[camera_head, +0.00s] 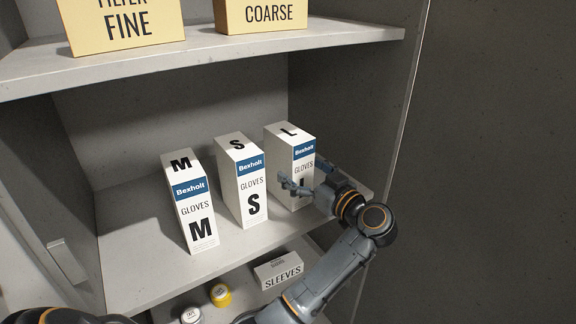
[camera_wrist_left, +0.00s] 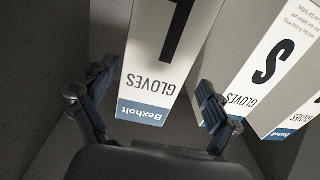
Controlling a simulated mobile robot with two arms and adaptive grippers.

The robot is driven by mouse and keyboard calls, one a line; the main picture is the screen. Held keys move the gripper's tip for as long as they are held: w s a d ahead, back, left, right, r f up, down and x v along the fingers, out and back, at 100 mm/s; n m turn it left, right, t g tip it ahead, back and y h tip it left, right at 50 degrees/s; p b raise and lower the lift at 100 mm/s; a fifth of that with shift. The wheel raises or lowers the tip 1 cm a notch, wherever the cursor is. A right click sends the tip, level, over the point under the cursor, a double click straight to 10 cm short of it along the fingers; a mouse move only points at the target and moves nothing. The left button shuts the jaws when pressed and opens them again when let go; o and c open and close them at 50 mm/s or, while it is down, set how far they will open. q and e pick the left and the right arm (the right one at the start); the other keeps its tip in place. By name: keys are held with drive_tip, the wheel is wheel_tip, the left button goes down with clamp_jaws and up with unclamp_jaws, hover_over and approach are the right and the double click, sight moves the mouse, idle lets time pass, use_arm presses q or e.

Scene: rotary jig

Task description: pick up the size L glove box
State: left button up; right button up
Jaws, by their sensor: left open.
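The size L glove box (camera_head: 304,150) is white with a blue Bexholt band and stands upright at the right end of the middle shelf's row. My left gripper (camera_head: 303,180) is in front of its lower face and partly hides the front letter. In the left wrist view, the L box (camera_wrist_left: 165,65) appears upside down between the two spread fingers of my left gripper (camera_wrist_left: 155,78). The fingers flank the box; I cannot tell whether either touches it. My right gripper is not in view.
The S glove box (camera_head: 243,180) stands just left of the L box, and the M box (camera_head: 191,205) is further left. The cabinet's right edge (camera_head: 405,110) is close to my left arm. A sleeves box (camera_head: 280,270) sits below; filter boxes (camera_head: 125,27) stand above.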

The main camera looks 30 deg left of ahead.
use_arm(q)
drive_tip(key=x, duration=0.4)
drive_tip(key=w+x, duration=0.1)
drive_tip(key=x, duration=0.1)
drive_tip(key=shift+r+p, duration=0.25)
drive_tip(key=shift+p, duration=0.1)
drive_tip(key=c, duration=1.4)
